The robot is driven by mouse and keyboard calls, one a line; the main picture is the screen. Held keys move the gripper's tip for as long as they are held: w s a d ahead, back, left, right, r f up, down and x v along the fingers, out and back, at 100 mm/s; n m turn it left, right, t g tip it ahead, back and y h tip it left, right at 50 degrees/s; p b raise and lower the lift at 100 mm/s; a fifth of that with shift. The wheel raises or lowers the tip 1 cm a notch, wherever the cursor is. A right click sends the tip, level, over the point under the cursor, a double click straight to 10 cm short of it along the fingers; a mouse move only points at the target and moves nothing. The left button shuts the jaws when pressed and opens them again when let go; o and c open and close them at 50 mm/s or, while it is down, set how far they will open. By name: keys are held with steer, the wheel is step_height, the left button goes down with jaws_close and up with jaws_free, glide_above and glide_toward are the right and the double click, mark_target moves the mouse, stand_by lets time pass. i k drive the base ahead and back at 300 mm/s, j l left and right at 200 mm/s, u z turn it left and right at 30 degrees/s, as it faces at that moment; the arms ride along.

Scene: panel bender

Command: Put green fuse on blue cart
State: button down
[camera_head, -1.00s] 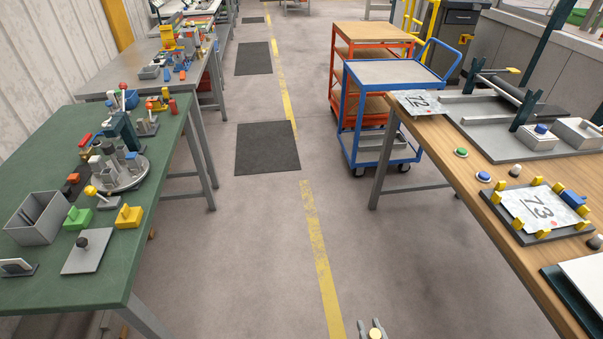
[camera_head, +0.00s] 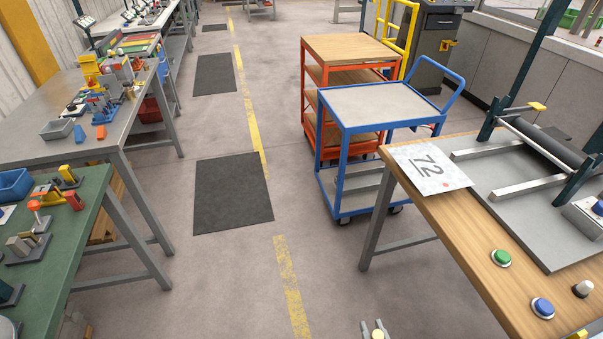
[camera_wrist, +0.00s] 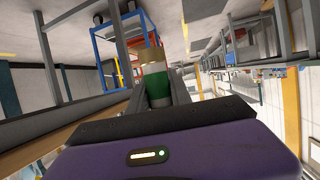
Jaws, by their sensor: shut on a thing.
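The green fuse (camera_wrist: 155,82) is between my gripper's fingers (camera_wrist: 153,85) in the wrist view, with a brass-coloured cap and a green body. In the head view only the tips of my gripper (camera_head: 375,330) show at the bottom edge, with the fuse's pale cap (camera_head: 378,334) between them. The blue cart (camera_head: 376,104) stands ahead and beyond my gripper, with a bare grey top tray and a blue frame and handle. It also shows upside down in the wrist view (camera_wrist: 98,38). The fuse is well apart from the cart.
An orange shelf cart (camera_head: 345,46) stands just behind the blue cart. A wooden bench (camera_head: 445,230) on the right holds a sheet marked 72 (camera_head: 430,168) and push buttons. A green table (camera_head: 75,215) stands on the left. The floor between is clear, with a dark mat (camera_head: 232,193).

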mark_target(363, 104)
steer(key=i+u, duration=0.15)
steer(key=i, duration=0.65)
steer(key=i+l+u, duration=0.15)
steer(key=i, duration=0.65)
steer(key=i+j, duration=0.15)
steer(key=i, duration=0.4)
steer(key=i+j, duration=0.1)
steer(key=i, duration=0.4)
steer(key=i+j+z, duration=0.1)
steer(key=i, duration=0.45)
